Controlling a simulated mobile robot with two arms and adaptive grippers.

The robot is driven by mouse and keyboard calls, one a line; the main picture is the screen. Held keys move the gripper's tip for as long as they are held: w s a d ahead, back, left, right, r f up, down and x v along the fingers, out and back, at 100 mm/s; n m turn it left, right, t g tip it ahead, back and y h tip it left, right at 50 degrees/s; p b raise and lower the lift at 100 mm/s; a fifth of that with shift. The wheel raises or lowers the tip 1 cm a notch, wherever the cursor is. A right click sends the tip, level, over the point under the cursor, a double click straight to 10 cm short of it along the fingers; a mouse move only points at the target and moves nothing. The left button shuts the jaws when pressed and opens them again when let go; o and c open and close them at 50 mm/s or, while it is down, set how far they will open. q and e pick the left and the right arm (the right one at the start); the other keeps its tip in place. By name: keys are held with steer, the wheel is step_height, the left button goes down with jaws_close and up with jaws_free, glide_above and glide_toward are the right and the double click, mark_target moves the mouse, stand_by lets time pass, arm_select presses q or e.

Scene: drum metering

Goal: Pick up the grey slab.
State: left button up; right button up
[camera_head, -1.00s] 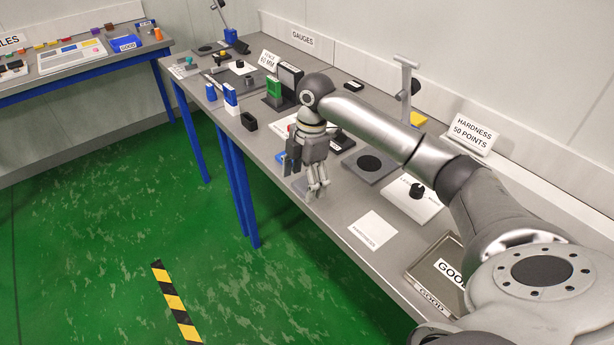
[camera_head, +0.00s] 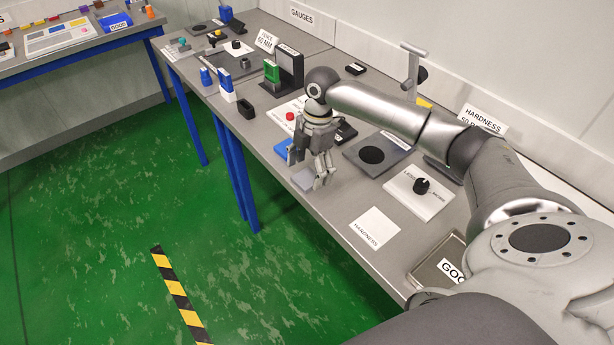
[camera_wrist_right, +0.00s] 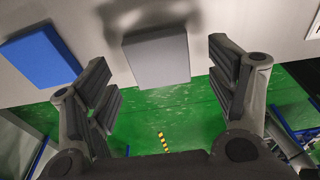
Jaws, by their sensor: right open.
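The grey slab (camera_head: 303,180) lies flat on the bench near its front edge. In the right wrist view the slab (camera_wrist_right: 156,59) shows whole as a light grey block, between the fingers and a little beyond their tips. My right gripper (camera_head: 322,180) is open and empty, pointing down above and beside the slab. In the right wrist view its two fingers (camera_wrist_right: 163,82) stand wide apart, one on each side of the slab. I cannot tell the exact height over it. My left gripper is not in view.
A blue slab (camera_wrist_right: 40,57) lies close to the left of the grey one in the wrist view. A grey plate with a black disc (camera_head: 372,155), a white dial panel (camera_head: 419,192) and a hardness card (camera_head: 375,228) stand to the right. The bench's front edge is close.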

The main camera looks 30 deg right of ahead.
steer(key=shift+s+a+f, duration=0.1)
steer(key=shift+a+f, duration=0.05)
steer(key=shift+f, duration=0.7)
steer(key=c, duration=1.1)
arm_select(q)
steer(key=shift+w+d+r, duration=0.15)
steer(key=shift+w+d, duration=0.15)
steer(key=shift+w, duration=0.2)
